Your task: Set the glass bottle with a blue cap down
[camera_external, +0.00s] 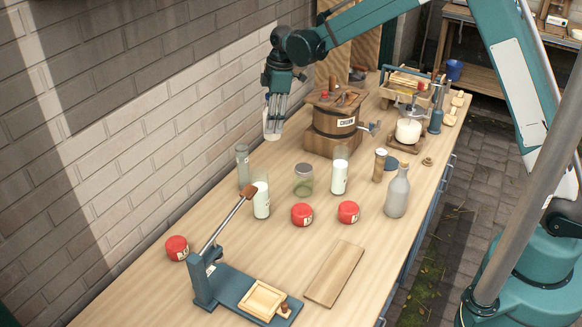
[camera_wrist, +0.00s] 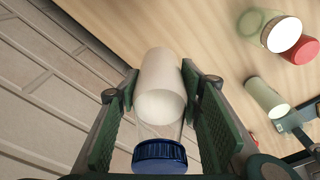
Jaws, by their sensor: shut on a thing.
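A glass bottle with a blue cap (camera_wrist: 160,152) is between the green-padded fingers of my gripper (camera_wrist: 163,110) in the wrist view. It is filled with something white, and its blue cap is nearest the wrist camera. In the external view my gripper (camera_external: 274,108) points down near the brick wall, left of the churn. The bottle (camera_external: 272,126) hangs there, its lower part showing below the fingers. From this angle I cannot tell how far its base is from the wooden table (camera_external: 215,215).
A wooden churn (camera_external: 332,125) stands just right of the gripper. Several glass bottles and jars, such as a milk bottle (camera_external: 261,200), stand nearer the camera with red round things (camera_external: 302,214). A blue lever press (camera_external: 235,285) is at the front. The brick wall (camera_external: 130,120) borders the table's left side.

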